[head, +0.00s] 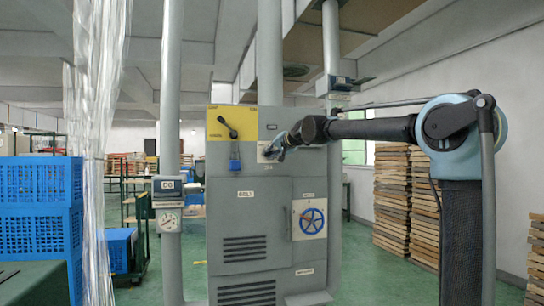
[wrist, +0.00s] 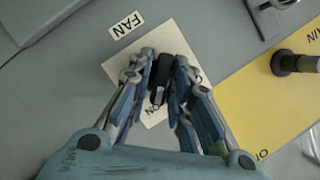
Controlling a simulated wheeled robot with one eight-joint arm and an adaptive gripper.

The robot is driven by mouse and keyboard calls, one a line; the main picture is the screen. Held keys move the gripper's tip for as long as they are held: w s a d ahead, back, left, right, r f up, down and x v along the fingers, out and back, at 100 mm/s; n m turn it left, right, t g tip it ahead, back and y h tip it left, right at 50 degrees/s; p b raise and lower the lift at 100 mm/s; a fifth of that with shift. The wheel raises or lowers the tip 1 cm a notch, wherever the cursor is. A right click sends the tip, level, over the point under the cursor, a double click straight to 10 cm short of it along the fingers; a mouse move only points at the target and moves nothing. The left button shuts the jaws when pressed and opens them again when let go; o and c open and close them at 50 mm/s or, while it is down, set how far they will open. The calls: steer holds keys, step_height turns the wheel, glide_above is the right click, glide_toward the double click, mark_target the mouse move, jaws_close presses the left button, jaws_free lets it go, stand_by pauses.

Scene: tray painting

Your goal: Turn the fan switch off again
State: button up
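The fan switch (wrist: 161,80) is a black knob on a square cream plate (wrist: 118,68), with a FAN label (wrist: 125,25) beside it in the wrist view. My gripper (wrist: 162,66) has its two blue-grey fingers on either side of the knob, closed in against it. The head view shows my gripper (head: 270,152) at the upper front of the grey cabinet (head: 238,222). The plate's edge (head: 262,157) shows there, but the knob is hidden behind my fingers.
Blue crates (head: 40,182) and a clear strip curtain (head: 97,150) stand at left.

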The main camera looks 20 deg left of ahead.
jaws_close()
steer(key=shift+n, duration=0.3)
steer(key=n+h, duration=0.2)
steer(key=n, duration=0.1)
steer(key=shift+t, duration=0.4)
steer(key=n+t+h, duration=0.1)
steer(key=n+h, duration=0.2)
steer(key=n, duration=0.1)
steer(key=shift+s, duration=0.1)
steer(key=n+t+h, duration=0.2)
steer(key=n, duration=0.2)
steer(key=shift+n, duration=0.3)
stand_by(0.5)
